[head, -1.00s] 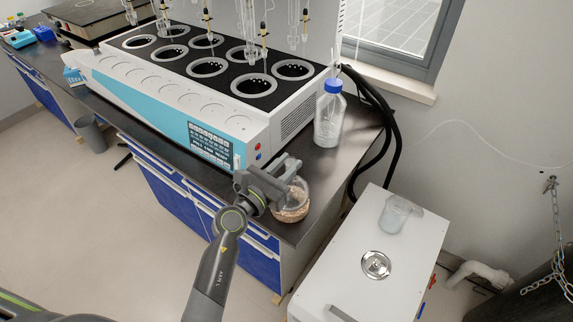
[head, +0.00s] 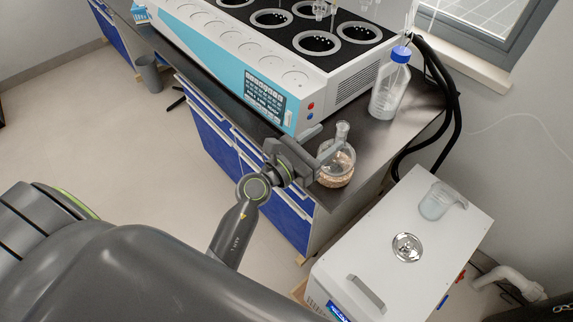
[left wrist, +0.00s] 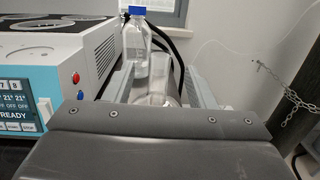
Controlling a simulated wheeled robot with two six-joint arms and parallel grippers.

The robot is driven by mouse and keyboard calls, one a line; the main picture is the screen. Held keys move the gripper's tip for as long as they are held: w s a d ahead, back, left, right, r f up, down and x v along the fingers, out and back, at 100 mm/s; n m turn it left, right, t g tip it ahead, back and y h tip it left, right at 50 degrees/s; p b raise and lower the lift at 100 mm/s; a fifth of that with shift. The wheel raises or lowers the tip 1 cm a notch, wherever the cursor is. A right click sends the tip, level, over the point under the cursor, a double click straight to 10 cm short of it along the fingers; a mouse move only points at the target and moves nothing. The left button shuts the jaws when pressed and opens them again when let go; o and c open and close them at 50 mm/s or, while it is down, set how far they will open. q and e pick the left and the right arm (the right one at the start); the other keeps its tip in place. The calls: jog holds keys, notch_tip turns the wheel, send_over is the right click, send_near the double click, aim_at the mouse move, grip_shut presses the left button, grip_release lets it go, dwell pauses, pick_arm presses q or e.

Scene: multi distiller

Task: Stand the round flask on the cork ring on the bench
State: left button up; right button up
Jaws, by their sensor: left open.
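The clear round flask (head: 337,160) stands roughly upright with its neck up on the brown cork ring (head: 334,180), near the front right corner of the bench. The ring shows through and below the glass. My left gripper (head: 318,149) is open just left of the flask, its fingers pointing towards it; I cannot tell whether a finger touches the glass. In the left wrist view the flask's neck (left wrist: 158,92) shows beyond the gripper body, which hides the lower part of the flask and the ring. My right gripper is not in view.
The white and blue multi distiller (head: 262,70) fills the bench behind and left of the flask. A blue-capped bottle (head: 389,92) stands behind it. A white box unit (head: 405,260) with a beaker (head: 437,202) on top stands right of the bench.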

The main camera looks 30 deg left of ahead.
pick_arm(q)
jog(key=r+b+v, duration=0.1)
jog(key=b+v, duration=0.1)
jog(key=v, duration=1)
jog(key=shift+s+f+b, duration=0.2)
jog(key=shift+f+b, duration=0.2)
jog(key=shift+f, duration=0.1)
jog(key=shift+a, duration=0.15)
jog(key=s+a+f+n+g+y, duration=0.1)
jog(key=a+f+n+y, duration=0.2)
jog(key=f+n, duration=0.65)
jog(key=a+f+n+g+y, duration=0.25)
jog(key=f+n, duration=0.45)
jog(key=f, duration=0.5)
jog(key=s+a+f+n+g+y, duration=0.15)
jog(key=a+f+n, duration=0.25)
jog(key=f+n, duration=0.55)
jog(key=s+f+n+g, duration=0.5)
jog(key=s+f+n, duration=0.2)
jog(key=s+f, duration=0.5)
jog(key=s+a+f+n+g+y, duration=0.1)
jog(key=s+f+n+g, duration=0.5)
jog(key=s+f, duration=0.6)
jog(key=s+n, duration=0.2)
jog(key=s, duration=0.3)
jog(key=shift+s+a+f+y, duration=0.3)
jog(key=shift+s+a+f, duration=0.05)
jog(key=shift+f, duration=0.05)
